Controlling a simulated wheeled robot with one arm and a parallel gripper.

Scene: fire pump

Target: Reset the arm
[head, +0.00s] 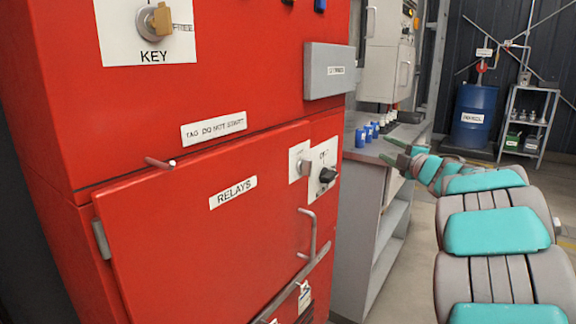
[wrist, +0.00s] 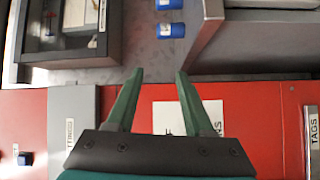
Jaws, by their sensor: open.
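My gripper (head: 392,151) is open and empty at the end of my teal and grey arm, which reaches in from the right of the head view. Its two green fingers point left towards the red cabinet and the grey bench. In the wrist view my gripper (wrist: 160,76) shows its fingers spread apart with nothing between them. Beyond them are a red panel and a white label (wrist: 188,118), partly hidden by the right finger.
The red cabinet (head: 240,150) fills the left, with a RELAYS door (head: 200,235) and its handle (head: 308,233). Several blue items (head: 361,137) stand on the grey bench (head: 350,165). A blue drum (head: 473,115) and a shelf cart (head: 525,125) stand behind. Floor shows at right.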

